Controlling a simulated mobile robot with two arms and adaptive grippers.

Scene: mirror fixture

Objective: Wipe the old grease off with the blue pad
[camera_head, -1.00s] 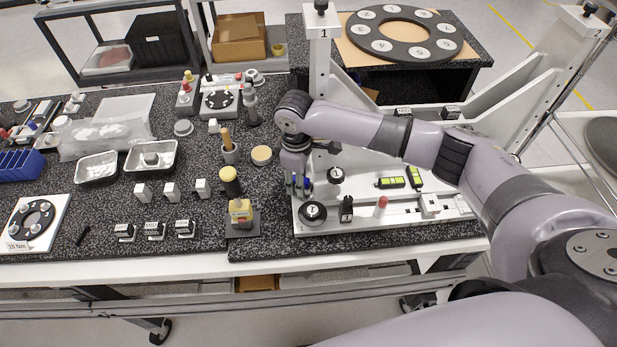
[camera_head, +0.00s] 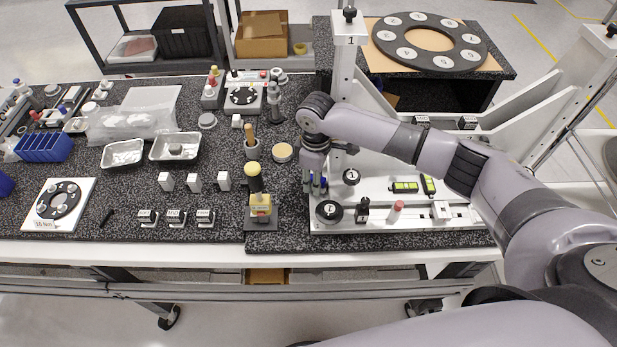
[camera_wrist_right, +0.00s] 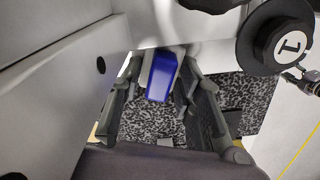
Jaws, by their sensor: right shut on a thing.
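My right gripper (camera_head: 314,184) points down at the left end of the white fixture base (camera_head: 385,218), beside post 1. In the right wrist view its dark fingers (camera_wrist_right: 162,105) flank the blue pad (camera_wrist_right: 161,76), and it is shut on it. The pad's far end is close to a pale fixture surface; I cannot tell whether they touch. In the head view only small blue bits show between the fingers. I cannot make out the old grease in either view. My left gripper is out of view.
Post 1 (camera_head: 347,60) rises close behind my right wrist. A black round knob (camera_head: 329,211), a red-topped peg (camera_head: 396,209) and yellow-green levels (camera_head: 404,187) stand on the base. A yellow-topped bottle (camera_head: 253,172) and a tan round tin (camera_head: 282,152) are to the left.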

